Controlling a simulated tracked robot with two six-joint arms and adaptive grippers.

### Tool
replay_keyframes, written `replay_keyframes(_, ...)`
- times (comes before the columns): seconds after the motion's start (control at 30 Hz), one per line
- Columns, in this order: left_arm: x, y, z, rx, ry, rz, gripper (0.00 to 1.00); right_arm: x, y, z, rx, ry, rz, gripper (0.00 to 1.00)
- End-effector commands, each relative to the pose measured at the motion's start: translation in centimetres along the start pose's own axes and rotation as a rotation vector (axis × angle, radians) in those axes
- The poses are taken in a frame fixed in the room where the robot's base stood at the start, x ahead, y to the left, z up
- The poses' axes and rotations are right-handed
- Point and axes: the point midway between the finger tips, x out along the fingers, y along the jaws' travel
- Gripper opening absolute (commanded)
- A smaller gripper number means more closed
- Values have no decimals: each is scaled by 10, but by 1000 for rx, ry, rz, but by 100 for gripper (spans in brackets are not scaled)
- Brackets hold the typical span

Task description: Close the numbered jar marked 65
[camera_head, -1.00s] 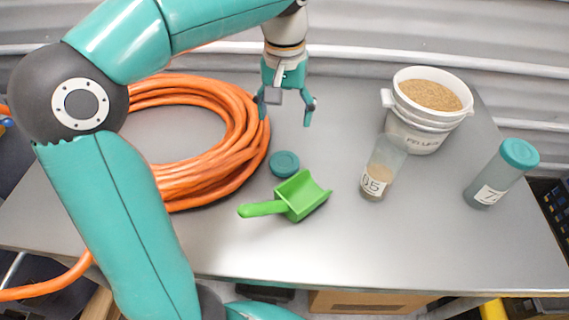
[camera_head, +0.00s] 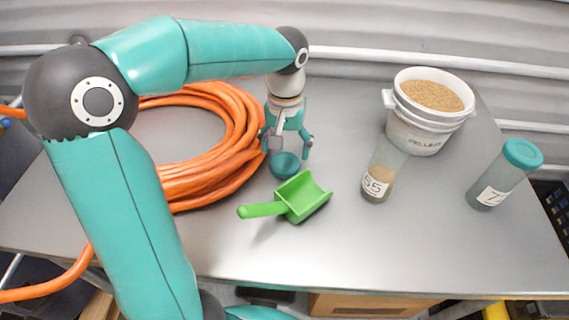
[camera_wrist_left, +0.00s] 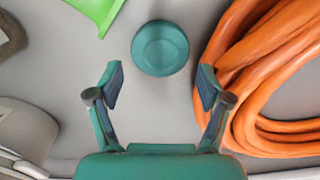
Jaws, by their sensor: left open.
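The jar marked 65 (camera_head: 378,172) stands upright and without a lid on the table, right of the green scoop, with brown material low inside. A loose teal lid (camera_head: 285,166) lies on the table behind the scoop; it also shows in the left wrist view (camera_wrist_left: 160,48), just beyond the fingertips. My left gripper (camera_head: 287,146) points down over the lid, open and empty; its spread fingers show in the left wrist view (camera_wrist_left: 160,82). In the head view the gripper hides part of the lid. My right gripper is not in view.
A green scoop (camera_head: 300,196) lies just in front of the lid. A coiled orange hose (camera_head: 235,140) is close on the left. A white bucket of pellets (camera_head: 415,130) stands behind the jar. A second jar with a teal lid (camera_head: 497,180) stands at right. The front right table is clear.

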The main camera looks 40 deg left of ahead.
Motion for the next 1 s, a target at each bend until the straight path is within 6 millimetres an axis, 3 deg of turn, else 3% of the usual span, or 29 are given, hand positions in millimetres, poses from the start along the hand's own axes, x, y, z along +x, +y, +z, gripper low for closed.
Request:
replay_keyframes(0.23, 34, 0, 0, 0, -2, 0, 78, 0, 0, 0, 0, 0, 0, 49)
replay_keyframes(0.63, 38, -1, 0, -2, 0, 0, 78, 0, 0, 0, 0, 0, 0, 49)
replay_keyframes(0.67, 38, -1, 0, -2, 0, 0, 77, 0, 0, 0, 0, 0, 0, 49)
replay_keyframes(0.8, 38, -1, 0, -2, 0, 0, 53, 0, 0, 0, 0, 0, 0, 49)
replay_keyframes(1.0, 38, -1, 0, -2, 0, 0, 53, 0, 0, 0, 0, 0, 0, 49)
